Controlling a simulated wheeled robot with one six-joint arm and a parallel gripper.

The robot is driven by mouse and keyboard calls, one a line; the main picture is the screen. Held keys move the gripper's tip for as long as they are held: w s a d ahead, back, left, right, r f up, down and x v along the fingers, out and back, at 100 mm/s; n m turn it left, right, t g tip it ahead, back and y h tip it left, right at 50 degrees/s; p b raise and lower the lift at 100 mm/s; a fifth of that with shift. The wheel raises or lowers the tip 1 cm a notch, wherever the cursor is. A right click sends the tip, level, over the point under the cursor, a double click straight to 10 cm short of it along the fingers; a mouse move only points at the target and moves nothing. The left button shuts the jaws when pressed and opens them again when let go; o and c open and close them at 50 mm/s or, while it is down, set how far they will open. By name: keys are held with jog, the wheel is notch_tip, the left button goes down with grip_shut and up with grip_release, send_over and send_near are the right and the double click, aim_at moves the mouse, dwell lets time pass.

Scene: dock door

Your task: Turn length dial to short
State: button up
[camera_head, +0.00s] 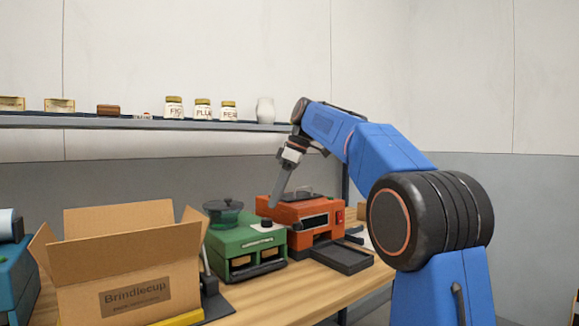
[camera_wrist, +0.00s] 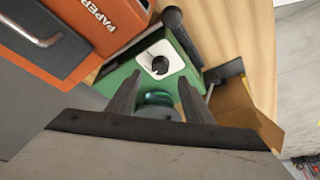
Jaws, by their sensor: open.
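A green machine (camera_head: 228,244) stands on the wooden bench, with a dark lidded hopper on top and openings in its front. A black dial (camera_head: 266,223) sits on a white plate on its top right. The dial (camera_wrist: 160,65) and its white plate also show in the wrist view, just beyond the fingertips. The dial's setting is too small to read. My gripper (camera_head: 273,203) points down above the dial, apart from it. In the wrist view my gripper (camera_wrist: 158,88) has its two fingers spread with nothing between them.
An orange machine (camera_head: 290,213) stands close on the right, with a dark tray (camera_head: 342,258) before it. An open cardboard box (camera_head: 125,255) stands left of the green machine. A shelf (camera_head: 60,121) with jars runs along the wall behind.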

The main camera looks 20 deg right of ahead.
jog(key=v, duration=1.1)
jog(key=shift+d, duration=0.1)
jog(key=s+a+f+m+t+h, duration=0.1)
jog(key=s+f+m, duration=0.3)
jog(key=s+f, duration=0.4)
jog(key=s+a+f+m+h, duration=0.1)
jog(key=s+f+m, duration=0.3)
jog(key=s+f, duration=0.5)
jog(key=s+d+f+m+t+h, duration=0.1)
jog(key=s+f+m, duration=0.3)
jog(key=s+f, duration=1.9)
notch_tip(320, 180, down, 4)
jog(key=shift+s+d+m+t+h, duration=0.25)
jog(key=shift+d+m+t+h, duration=0.15)
jog(key=shift+d+h, duration=0.1)
